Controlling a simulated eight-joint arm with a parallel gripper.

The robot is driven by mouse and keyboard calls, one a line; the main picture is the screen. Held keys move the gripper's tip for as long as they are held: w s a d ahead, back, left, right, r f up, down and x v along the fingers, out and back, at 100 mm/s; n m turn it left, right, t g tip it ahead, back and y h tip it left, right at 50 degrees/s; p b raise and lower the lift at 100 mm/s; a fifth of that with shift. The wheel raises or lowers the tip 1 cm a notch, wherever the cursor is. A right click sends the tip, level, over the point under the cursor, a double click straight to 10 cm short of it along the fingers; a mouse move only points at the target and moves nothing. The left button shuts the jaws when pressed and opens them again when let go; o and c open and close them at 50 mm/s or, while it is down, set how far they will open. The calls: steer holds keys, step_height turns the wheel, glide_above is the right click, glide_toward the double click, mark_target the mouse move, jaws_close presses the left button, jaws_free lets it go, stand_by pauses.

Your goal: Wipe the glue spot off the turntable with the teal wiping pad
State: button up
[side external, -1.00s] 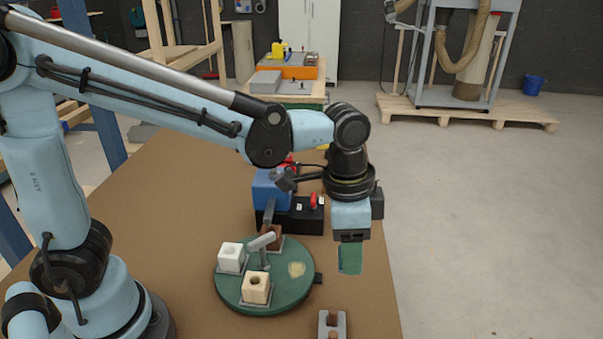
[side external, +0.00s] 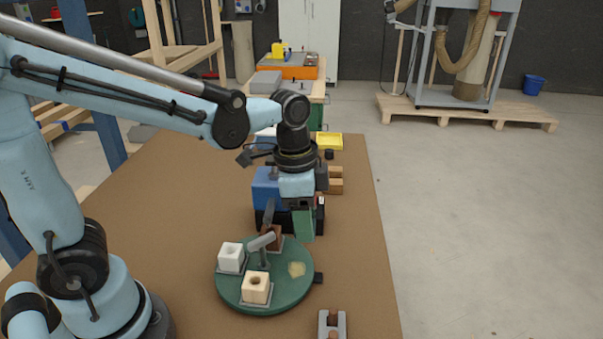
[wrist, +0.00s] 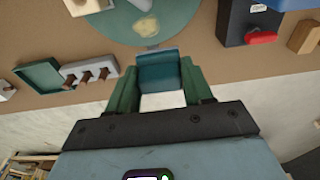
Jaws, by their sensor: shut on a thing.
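The green round turntable (side external: 285,298) lies on the brown table. A pale yellowish glue spot (side external: 297,269) is on its right part; it also shows near the top of the wrist view (wrist: 146,27). My gripper (side external: 303,234) is above and beyond the spot, near the turntable's far right edge in the side view. Its two green fingers are shut on the teal wiping pad (wrist: 158,72), seen between them in the wrist view. In the side view a green finger mostly hides the pad. The pad looks apart from the glue spot.
On the turntable stand a white block (side external: 231,258), a light wooden block (side external: 256,289), a brown block (side external: 273,237) and a grey lever (side external: 261,242). A blue and black box (side external: 266,190) is behind. A grey peg rack (side external: 332,324) is in front.

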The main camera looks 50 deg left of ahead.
mark_target(301, 281)
steer(key=shift+s+a+f, duration=0.1)
steer(key=shift+a, duration=0.3)
steer(key=shift+a+f, duration=0.1)
steer(key=shift+f, duration=3.65)
steer(key=shift+s+d+f, duration=0.35)
steer(key=shift+s+d, duration=0.15)
steer(key=shift+d, duration=0.05)
steer(key=shift+c, duration=0.3)
steer(key=shift+s+d, duration=1.1)
steer(key=shift+s, duration=0.1)
steer(key=shift+w+a, duration=1.7)
steer(key=shift+w, duration=0.1)
steer(key=s+d, duration=0.3)
steer(key=shift+s+d, duration=0.25)
steer(key=shift+s, duration=0.05)
step_height(301, 281, up, 8)
steer(key=shift+r, duration=0.2)
